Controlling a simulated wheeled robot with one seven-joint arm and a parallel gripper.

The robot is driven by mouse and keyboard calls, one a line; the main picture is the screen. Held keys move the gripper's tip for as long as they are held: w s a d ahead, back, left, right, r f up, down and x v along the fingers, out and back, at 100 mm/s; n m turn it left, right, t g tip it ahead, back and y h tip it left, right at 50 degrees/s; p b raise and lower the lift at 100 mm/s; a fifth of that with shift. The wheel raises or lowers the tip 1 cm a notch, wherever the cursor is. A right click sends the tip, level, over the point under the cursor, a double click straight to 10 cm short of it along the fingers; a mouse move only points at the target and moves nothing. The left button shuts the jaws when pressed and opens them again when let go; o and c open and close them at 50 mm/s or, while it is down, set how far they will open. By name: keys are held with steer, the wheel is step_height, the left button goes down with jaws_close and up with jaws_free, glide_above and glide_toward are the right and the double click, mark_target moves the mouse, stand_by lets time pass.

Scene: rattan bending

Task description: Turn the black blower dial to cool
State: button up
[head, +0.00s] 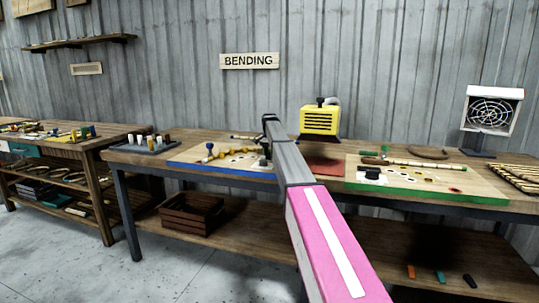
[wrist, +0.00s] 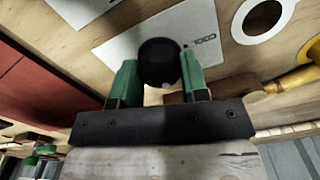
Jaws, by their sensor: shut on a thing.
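The black blower dial (wrist: 158,60) is round and sits on a white plate (wrist: 120,45) in the wrist view. The word COOL is printed upside down on the plate, just to the right of the dial. My gripper (wrist: 158,80) has green fingers, one on each side of the dial, and is shut on it. I cannot make out a pointer on the dial. In the head view my gripper (head: 265,156) is low over the blue-edged board (head: 190,160), small and dark at the end of my arm. The dial cannot be told apart from it there.
A yellow slatted box (head: 320,121) stands behind my arm, near a red mat (head: 325,165). A green-edged board (head: 440,185) lies to the right. A white ring (wrist: 262,18) and a yellow peg (wrist: 298,78) are close to my gripper's right in the wrist view.

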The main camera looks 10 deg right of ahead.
steer(key=n, duration=0.4)
steer(key=shift+n, duration=0.3)
steer(key=n, duration=0.4)
steer(key=shift+n, duration=0.3)
steer(key=n, duration=0.4)
steer(key=shift+n, duration=2.4)
steer(key=o, duration=0.9)
steer(key=shift+o, duration=0.2)
steer(key=shift+r, duration=0.15)
